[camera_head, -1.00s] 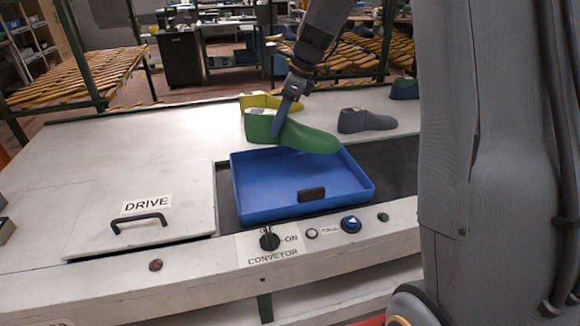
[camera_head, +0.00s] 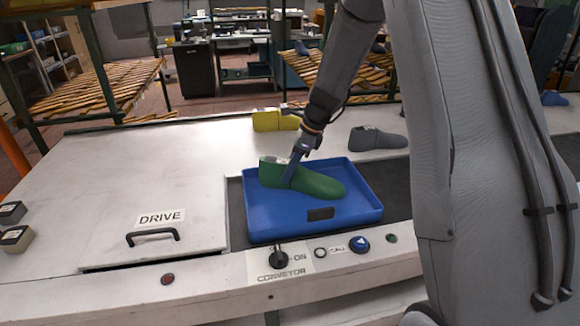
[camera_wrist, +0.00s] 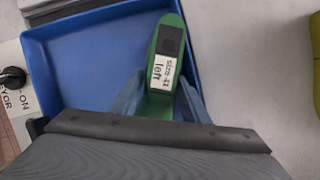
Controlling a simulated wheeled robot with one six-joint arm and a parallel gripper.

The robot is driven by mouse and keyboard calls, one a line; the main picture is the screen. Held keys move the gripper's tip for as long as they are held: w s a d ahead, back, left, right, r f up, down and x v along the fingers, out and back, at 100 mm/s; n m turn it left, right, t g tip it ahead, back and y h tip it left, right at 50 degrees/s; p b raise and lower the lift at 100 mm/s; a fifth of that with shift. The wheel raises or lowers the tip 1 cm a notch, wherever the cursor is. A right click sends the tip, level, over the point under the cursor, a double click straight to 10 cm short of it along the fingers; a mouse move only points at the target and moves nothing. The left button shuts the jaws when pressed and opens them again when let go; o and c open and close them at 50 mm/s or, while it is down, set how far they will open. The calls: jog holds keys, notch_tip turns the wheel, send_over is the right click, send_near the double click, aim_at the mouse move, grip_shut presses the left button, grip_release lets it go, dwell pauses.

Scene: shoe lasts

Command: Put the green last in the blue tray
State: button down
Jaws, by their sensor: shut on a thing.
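The green last (camera_head: 312,180) is over the blue tray (camera_head: 262,225) in the head view, with its heel at the left and toe at the right. My gripper (camera_head: 291,178) is shut on the last near its heel, from above. Whether the last touches the tray floor I cannot tell. In the wrist view the green last (camera_wrist: 171,32) sits between my fingers (camera_wrist: 160,100), with a label reading "size 41 left" on its top. The blue tray (camera_wrist: 80,60) shows below and to its left. The toe end is out of the wrist view.
A yellow last (camera_head: 266,120) and a grey last (camera_head: 378,139) stand on the table behind the tray. The tray is on the dark conveyor belt (camera_head: 236,215). A conveyor switch (camera_head: 279,257) and buttons line the front edge.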

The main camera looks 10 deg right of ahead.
aim_at(305, 170)
jog(key=c, duration=1)
grip_release()
jog(key=shift+r, duration=0.1)
jog(key=b+v, duration=0.3)
jog(key=v, duration=0.9)
jog(key=shift+s, duration=0.15)
